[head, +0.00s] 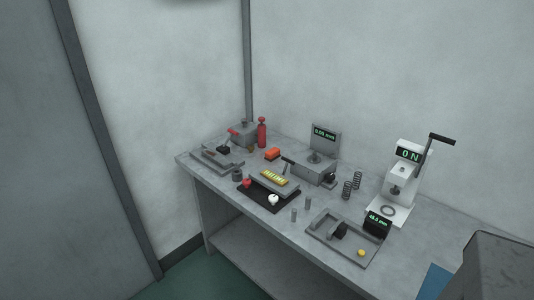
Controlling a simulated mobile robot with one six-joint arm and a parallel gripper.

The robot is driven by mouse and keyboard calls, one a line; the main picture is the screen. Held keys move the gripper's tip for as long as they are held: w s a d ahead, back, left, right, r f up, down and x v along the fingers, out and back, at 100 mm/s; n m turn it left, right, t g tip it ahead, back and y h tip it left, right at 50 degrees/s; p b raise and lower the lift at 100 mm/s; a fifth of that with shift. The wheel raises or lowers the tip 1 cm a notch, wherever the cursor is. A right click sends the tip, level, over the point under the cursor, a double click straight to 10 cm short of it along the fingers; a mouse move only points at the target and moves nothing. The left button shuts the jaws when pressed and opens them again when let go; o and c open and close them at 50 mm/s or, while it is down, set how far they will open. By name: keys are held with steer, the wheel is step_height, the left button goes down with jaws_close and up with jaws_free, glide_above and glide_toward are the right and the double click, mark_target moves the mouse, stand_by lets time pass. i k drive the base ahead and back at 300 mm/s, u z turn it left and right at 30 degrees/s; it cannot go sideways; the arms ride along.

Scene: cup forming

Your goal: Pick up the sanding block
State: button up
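A small orange-red block (272,154) lies on the grey workbench (230,194), towards the back left, between a red bottle and a device with a display. It looks like the sanding block, though it is too small to be sure. Its top and front show, and nothing covers it. My gripper is not in view.
A red bottle (262,133) stands behind the block. A display device (318,168) is to its right, and a black mat (262,198) with a grey fixture is in front. Two springs, a white press (398,185) and a grey tray (343,238) stand further right.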

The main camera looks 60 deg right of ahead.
mark_target(271, 155)
steer(key=i, duration=0.95)
steer(key=z, duration=0.05)
